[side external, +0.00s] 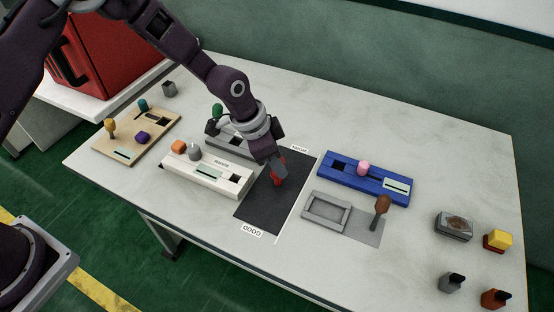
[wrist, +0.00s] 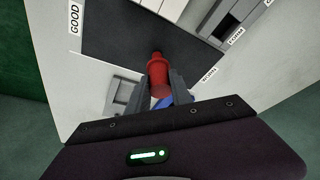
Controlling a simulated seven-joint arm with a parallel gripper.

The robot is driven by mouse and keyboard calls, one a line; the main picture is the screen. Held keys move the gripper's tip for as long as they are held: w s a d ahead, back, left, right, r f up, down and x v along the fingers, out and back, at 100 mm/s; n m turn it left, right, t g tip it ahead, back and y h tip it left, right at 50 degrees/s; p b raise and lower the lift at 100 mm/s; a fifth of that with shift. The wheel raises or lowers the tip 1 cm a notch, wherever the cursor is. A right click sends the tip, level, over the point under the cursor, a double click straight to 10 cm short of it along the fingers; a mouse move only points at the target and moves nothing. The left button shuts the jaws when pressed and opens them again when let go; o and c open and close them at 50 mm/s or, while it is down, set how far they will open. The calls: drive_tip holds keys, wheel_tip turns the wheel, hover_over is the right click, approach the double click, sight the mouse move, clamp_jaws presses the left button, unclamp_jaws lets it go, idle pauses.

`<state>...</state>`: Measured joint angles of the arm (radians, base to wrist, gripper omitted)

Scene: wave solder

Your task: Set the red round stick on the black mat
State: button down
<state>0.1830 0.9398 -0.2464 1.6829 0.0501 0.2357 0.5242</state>
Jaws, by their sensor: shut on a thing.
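The red round stick (side external: 278,178) is held by my gripper (side external: 276,170) over the black mat in the side view. In the wrist view the red stick (wrist: 157,77) sits between the two fingers of my gripper (wrist: 161,88), which are shut on it. The black mat (side external: 258,210) lies on the table between the "GOOD" label and a second label. The mat also shows in the wrist view (wrist: 112,40). The stick's lower end looks close to the mat; I cannot tell whether it touches.
A white block (side external: 205,176) with slots stands left of the mat, with a grey one (side external: 233,147) behind. A blue block (side external: 340,183) and a grey tray (side external: 325,212) with a brown-handled stamp (side external: 381,207) are to the right. A wooden board (side external: 125,150) lies far left.

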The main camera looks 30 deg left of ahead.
drive_tip(key=shift+f, duration=0.35)
drive_tip(key=c, duration=1.1)
unclamp_jaws()
drive_tip(key=v, duration=0.7)
